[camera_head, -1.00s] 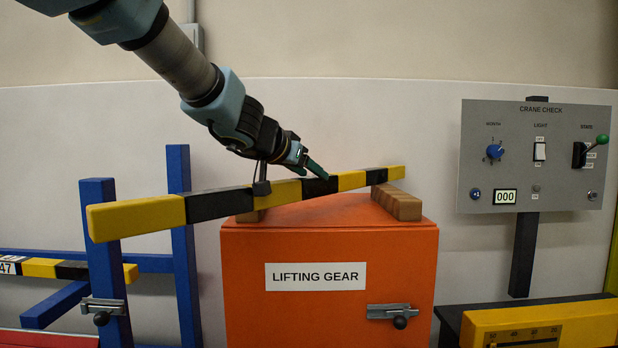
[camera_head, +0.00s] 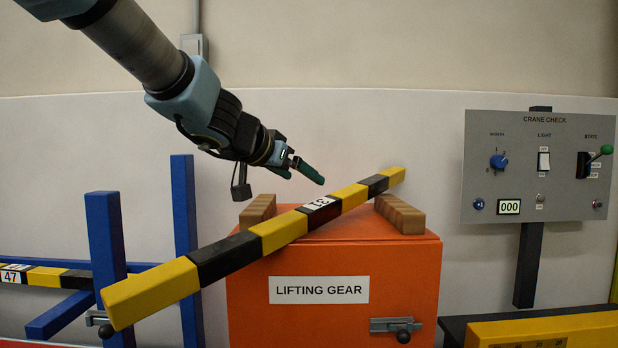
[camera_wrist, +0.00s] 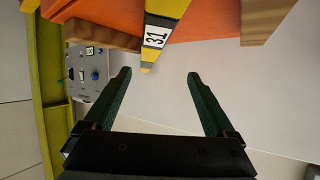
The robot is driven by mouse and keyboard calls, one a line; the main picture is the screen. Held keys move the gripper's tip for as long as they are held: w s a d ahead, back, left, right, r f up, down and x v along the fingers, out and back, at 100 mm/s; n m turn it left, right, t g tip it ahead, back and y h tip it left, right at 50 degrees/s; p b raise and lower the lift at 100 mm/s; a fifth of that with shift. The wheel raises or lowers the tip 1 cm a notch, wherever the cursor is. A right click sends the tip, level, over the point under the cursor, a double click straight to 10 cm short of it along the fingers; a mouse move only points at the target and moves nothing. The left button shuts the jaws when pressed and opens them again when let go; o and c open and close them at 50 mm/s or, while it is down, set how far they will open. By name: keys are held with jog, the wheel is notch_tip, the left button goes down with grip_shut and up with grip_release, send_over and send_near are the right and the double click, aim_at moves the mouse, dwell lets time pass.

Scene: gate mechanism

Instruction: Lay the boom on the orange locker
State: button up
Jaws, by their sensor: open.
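The boom (camera_head: 277,231) is a black and yellow bar with a white "31" label. It lies slantwise across the top of the orange locker (camera_head: 250,325). Its near end (camera_head: 150,294) juts out left past the locker front, low and unsupported; its far end rises to the right by the right wooden block (camera_head: 401,213). It passes in front of the left wooden block (camera_head: 258,209). What exactly it rests on is unclear. My gripper (camera_head: 305,175) is open and empty, above and behind the boom. The wrist view shows the boom (camera_wrist: 158,35) beyond the parted fingertips (camera_wrist: 158,74).
A blue frame (camera_head: 185,225) stands left of the locker, behind the boom's near end. Another boom (camera_head: 45,276) marked "47" lies at far left. A grey "CRANE CHECK" panel (camera_head: 540,165) stands right, above a yellow box (camera_head: 550,328).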

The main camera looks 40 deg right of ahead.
jog(key=p+v, duration=0.1)
jog(key=v, duration=0.5)
dwell(0.5)
